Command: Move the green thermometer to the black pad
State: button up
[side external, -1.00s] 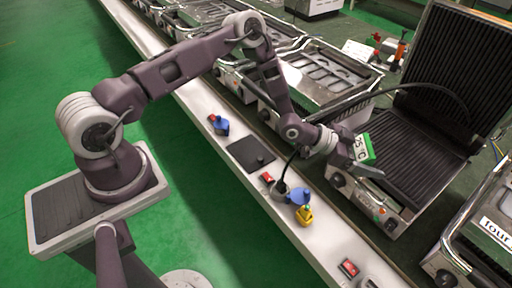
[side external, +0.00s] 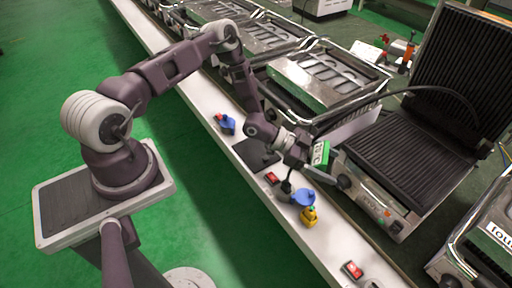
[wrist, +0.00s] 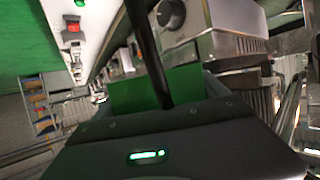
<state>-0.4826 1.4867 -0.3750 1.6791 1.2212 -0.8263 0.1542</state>
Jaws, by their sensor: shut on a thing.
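The green thermometer (side external: 322,153) has a white face with dark marks and is held at the end of my arm in the side view. My gripper (side external: 308,166) is shut on it. It holds it over the area between the grill's front and the white ledge. In the wrist view the thermometer's green body (wrist: 187,84) shows beyond the dark gripper housing; the fingertips are hidden there. The black pad (side external: 250,152) lies flat on the white ledge, left of my gripper, partly hidden by my arm.
On the white ledge (side external: 335,245) are a blue-and-red item (side external: 226,124), a red switch (side external: 272,178), a blue knob (side external: 303,195), a yellow item (side external: 309,217) and another red switch (side external: 352,270). An open ribbed grill (side external: 410,150) stands right of my gripper.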

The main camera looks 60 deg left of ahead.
jog(key=a+f+n+t+y, duration=0.2)
jog(key=a+f+n+y, duration=0.15)
jog(key=a, duration=0.25)
jog(key=n+t+y, duration=0.2)
jog(key=n+y, duration=0.9)
jog(key=y, duration=0.1)
send_over(257, 144)
jog(key=d, duration=0.1)
notch_tip(257, 144, down, 4)
jog(key=f, duration=0.6)
jog(key=a+f, duration=0.1)
jog(key=f, duration=0.2)
jog(key=shift+f, duration=0.65)
jog(key=o, duration=1.6)
jog(key=shift+c, duration=0.2)
jog(key=shift+g, duration=0.3)
jog(key=v, duration=1.2)
